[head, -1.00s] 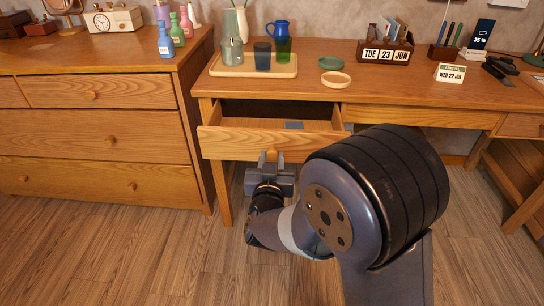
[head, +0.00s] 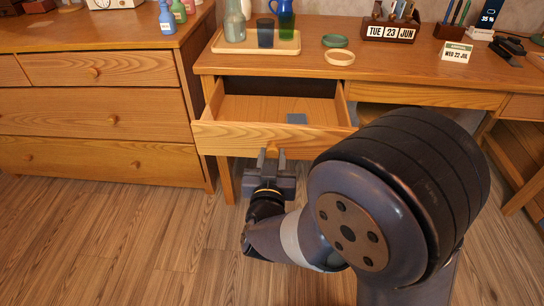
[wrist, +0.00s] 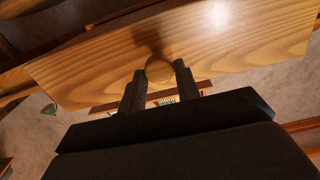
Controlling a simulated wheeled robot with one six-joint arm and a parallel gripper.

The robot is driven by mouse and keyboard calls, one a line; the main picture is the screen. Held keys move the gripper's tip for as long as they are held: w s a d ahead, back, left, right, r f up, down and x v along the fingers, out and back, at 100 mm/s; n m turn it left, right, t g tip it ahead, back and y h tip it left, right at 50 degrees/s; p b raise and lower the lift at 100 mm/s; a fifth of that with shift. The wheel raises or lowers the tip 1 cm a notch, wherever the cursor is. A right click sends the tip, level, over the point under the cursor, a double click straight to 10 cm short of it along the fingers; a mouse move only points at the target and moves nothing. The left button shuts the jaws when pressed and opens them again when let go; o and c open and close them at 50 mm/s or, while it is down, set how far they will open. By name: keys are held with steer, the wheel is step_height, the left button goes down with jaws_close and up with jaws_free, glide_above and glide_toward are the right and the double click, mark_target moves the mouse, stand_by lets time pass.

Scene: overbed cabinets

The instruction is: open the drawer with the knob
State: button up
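The desk drawer (head: 262,139) is pulled well out from under the desk top in the head view. Its inside shows, with a small grey-blue item (head: 297,118) lying in it. Its round wooden knob (wrist: 159,69) is in the middle of the drawer front in the wrist view. My gripper (head: 271,157) is at the drawer front, with a finger on each side of the knob. In the wrist view both fingers (wrist: 157,84) reach the knob's sides and appear closed on it.
A wooden dresser (head: 100,115) with closed drawers stands to the left. The desk top (head: 400,75) holds a tray (head: 257,47) with vessels, two rings, a calendar block and a phone. Open floor (head: 120,250) lies in front of the furniture.

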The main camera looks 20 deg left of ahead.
steer(key=o, duration=0.4)
steer(key=p+v, duration=0.2)
steer(key=v, duration=0.8)
steer(key=shift+s, duration=0.4)
steer(key=shift+w, duration=0.1)
steer(key=b+x, duration=0.2)
steer(key=x, duration=0.9)
steer(key=shift+w, duration=0.15)
steer(key=shift+d, duration=0.15)
